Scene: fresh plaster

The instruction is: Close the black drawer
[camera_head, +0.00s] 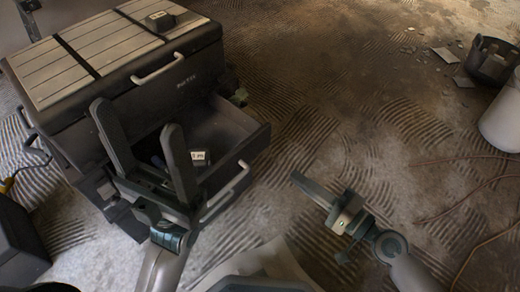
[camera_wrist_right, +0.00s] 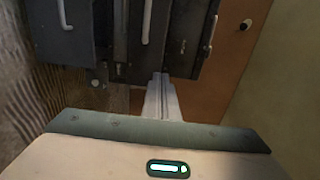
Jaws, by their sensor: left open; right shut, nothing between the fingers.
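The black drawer (camera_head: 252,150) is pulled out of the front of a black cabinet (camera_head: 180,88) in the head view. A pale bar handle (camera_head: 228,190) is on its front, and a small dark box with a white label (camera_head: 200,157) sits inside. My left gripper (camera_head: 136,117) is open and empty, in front of the cabinet. It hides the left part of the drawer. My right gripper (camera_head: 296,177) is shut and empty, to the right of the drawer and apart from it. Its shut fingers (camera_wrist_right: 162,84) point toward dark panels with pale handles in the right wrist view.
A small dark object (camera_head: 160,21) lies on the slatted cabinet top. A dark bucket (camera_head: 491,61), a white container (camera_head: 502,118) and scraps lie at the right. A dark box (camera_head: 18,240) stands at the lower left. The floor right of the drawer is mostly clear.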

